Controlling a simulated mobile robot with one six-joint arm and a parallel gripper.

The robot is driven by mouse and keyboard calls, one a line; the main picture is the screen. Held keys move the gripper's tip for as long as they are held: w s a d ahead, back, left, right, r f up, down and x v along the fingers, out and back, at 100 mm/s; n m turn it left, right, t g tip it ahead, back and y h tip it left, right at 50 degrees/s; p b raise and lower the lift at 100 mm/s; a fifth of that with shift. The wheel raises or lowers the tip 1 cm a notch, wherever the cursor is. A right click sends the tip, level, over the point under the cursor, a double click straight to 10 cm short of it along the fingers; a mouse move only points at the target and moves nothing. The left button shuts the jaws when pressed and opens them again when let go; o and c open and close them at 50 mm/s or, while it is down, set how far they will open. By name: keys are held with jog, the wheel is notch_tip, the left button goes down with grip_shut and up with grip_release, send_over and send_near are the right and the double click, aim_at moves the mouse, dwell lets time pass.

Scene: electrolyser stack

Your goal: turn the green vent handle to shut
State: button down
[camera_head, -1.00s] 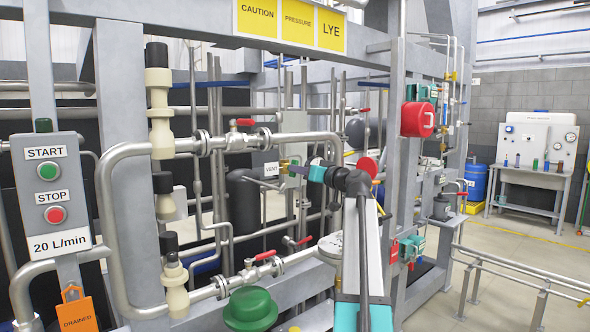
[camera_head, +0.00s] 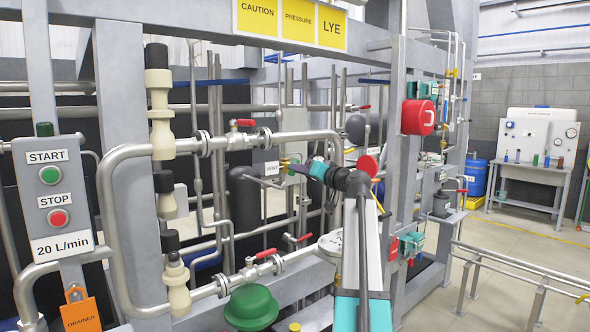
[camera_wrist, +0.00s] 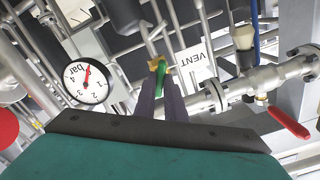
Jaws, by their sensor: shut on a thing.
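The green vent handle (camera_wrist: 165,84) is in the wrist view, at a brass valve fitting (camera_wrist: 154,66) left of the white VENT label (camera_wrist: 199,63). My gripper (camera_wrist: 161,92) has its two dark fingers shut on the handle, one on each side of it. In the head view my gripper (camera_head: 296,168) reaches left to the fitting, just right of the VENT label (camera_head: 271,168). The handle is too small and covered there to make out, so its exact angle cannot be told.
A round pressure gauge (camera_wrist: 88,80) is left of my fingers in the wrist view. A steel pipe with a red-handled valve (camera_wrist: 289,122) is to the right. In the head view a steel upright (camera_head: 398,150) and a red box (camera_head: 418,117) stand right of my arm.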

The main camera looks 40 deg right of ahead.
jog(key=shift+m+p, duration=1.05)
jog(key=shift+m, duration=0.45)
jog(key=shift+m, duration=0.3)
jog(key=shift+m+p, duration=1.1)
jog(key=shift+p, duration=0.15)
jog(key=shift+m+p, duration=0.5)
jog(key=shift+m, duration=0.1)
jog(key=shift+f+m, duration=0.1)
jog(key=shift+m, duration=0.2)
jog(key=shift+m+p, duration=2)
jog(key=shift+p, duration=0.15)
jog(key=c, duration=1.7)
grip_release()
